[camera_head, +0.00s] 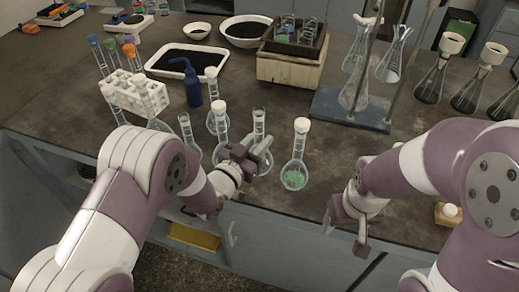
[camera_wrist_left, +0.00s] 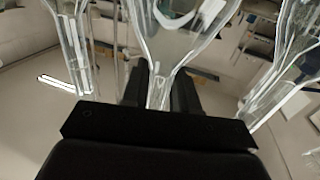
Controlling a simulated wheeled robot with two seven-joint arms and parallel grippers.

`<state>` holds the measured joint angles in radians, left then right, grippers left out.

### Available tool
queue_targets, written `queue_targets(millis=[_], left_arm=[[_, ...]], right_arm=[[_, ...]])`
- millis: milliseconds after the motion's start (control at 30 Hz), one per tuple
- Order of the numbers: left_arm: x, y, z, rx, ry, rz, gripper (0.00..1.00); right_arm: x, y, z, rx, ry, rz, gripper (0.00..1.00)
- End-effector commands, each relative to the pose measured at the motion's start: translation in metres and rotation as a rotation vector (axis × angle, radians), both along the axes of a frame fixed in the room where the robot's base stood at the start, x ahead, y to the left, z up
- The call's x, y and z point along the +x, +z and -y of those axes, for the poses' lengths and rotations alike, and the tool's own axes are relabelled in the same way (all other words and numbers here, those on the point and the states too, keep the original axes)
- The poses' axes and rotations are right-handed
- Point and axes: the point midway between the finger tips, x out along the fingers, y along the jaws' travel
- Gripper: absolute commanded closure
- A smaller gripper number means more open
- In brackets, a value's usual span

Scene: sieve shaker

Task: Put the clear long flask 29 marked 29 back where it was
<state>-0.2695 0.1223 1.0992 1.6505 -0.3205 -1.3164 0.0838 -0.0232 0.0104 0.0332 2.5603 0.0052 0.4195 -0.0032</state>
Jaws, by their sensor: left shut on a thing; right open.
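My left gripper (camera_head: 262,157) is at the front of the bench, shut on the neck of a clear long flask (camera_head: 259,121). In the left wrist view the flask (camera_wrist_left: 168,45) shows its narrow neck between the two dark fingers of the gripper (camera_wrist_left: 160,92). It looks clear and empty. No 29 marking is readable, and the arm hides its lower part in the head view. I cannot tell whether it touches the bench. My right gripper (camera_head: 352,222) is open and empty at the bench's front edge.
A white-capped flask with green contents (camera_head: 294,178) stands just right of my left gripper. Other long flasks (camera_head: 187,130) stand to its left, with a blue wash bottle (camera_head: 192,84) and a white rack (camera_head: 122,95) behind. The bench (camera_head: 345,150) is clear right of the green flask.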

Motion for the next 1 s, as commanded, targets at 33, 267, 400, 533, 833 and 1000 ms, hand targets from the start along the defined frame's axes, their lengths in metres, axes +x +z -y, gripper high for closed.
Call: queue_targets(millis=[33,267,400,533,833,1000], left_arm=[[0.0,-0.012,0.0,0.0,0.0,-0.002,1.0],[0.0,-0.022,0.0,-0.001,0.0,0.002,1.0],[0.0,-0.026,0.0,-0.001,0.0,0.001,1.0],[0.0,-0.026,0.0,0.0,0.0,0.0,0.48],[0.0,-0.024,0.0,0.0,0.0,0.0,0.46],[-0.014,-0.022,-0.01,0.001,0.002,-0.001,0.46]], right_arm=[[0.0,-0.003,0.0,0.0,0.0,0.0,0.34],[0.0,-0.003,0.0,0.0,0.0,0.0,0.34],[0.0,-0.006,0.0,0.0,0.0,0.0,0.34],[0.0,-0.006,0.0,0.0,0.0,0.0,0.34],[0.0,-0.005,0.0,0.0,0.0,0.0,0.34],[0.0,-0.003,0.0,0.0,0.0,0.0,0.34]])
